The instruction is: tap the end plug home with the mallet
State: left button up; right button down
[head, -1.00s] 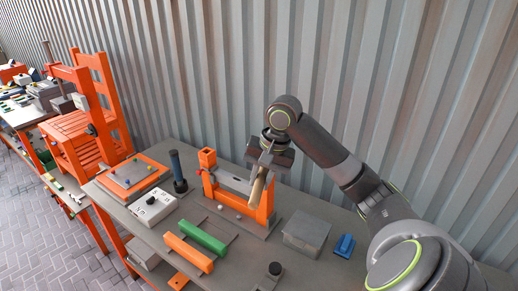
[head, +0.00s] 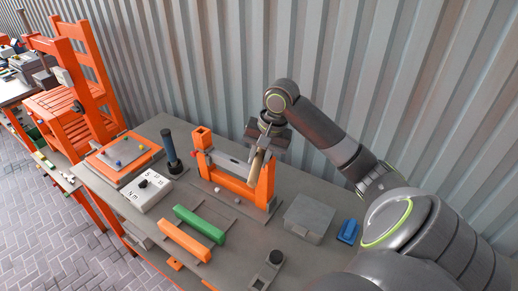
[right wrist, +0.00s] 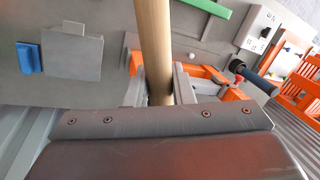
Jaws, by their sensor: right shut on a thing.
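My right gripper (head: 263,146) is shut on a tan, wood-coloured shaft (head: 257,164), which slants down from the jaws over the right part of an orange fixture (head: 236,186). In the right wrist view the shaft (right wrist: 155,45) runs from the jaws to the top edge. I cannot see a mallet head on it. The fixture has a square orange post (head: 202,140) at its left with a dark opening on top. I cannot make out the end plug for certain. A dark blue upright handle (head: 170,147) on a black base stands left of the fixture. My left gripper is not in view.
A grey box (head: 309,218) and a blue block (head: 348,231) sit at the right. Green (head: 200,223) and orange (head: 186,240) bars lie in front. A white switch box (head: 148,192) and an orange-framed tray (head: 123,158) are at the left. A corrugated wall stands behind.

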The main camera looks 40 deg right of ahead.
jog(key=shift+w+d+f, duration=0.1)
jog(key=shift+w+f, duration=0.05)
jog(key=shift+f, duration=0.35)
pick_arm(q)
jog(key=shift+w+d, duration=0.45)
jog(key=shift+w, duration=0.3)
pick_arm(e)
notch_tip(320, 180, down, 3)
jog(key=shift+f, duration=0.25)
